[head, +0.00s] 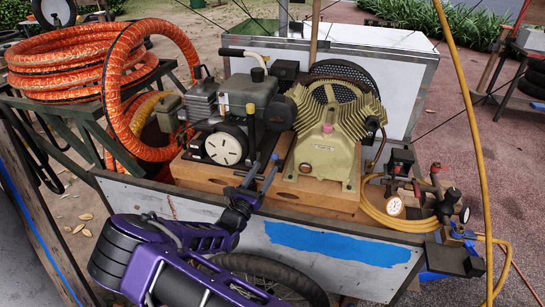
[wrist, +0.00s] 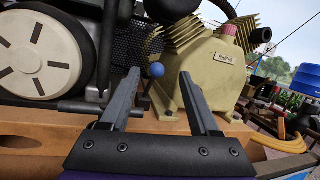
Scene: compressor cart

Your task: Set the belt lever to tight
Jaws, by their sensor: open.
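A lever with a round blue knob (wrist: 156,70) stands between the engine and the pump in the wrist view. I take it for the belt lever; its thin stem shows only in part below the knob. My gripper (wrist: 160,75) is open, with one finger on each side of the knob in that view. The knob looks beyond the fingertips, and I cannot tell how far. In the head view my gripper (head: 265,168) reaches over the cart's front wall towards the gap between engine and pump.
The engine (head: 228,125) stands left of my gripper and the tan pump (head: 330,140) right, both on a wooden base (head: 215,177). The cart's front wall (head: 330,245) lies below my arm. An orange hose (head: 80,60) is coiled at left; valves and gauges (head: 394,206) are at right.

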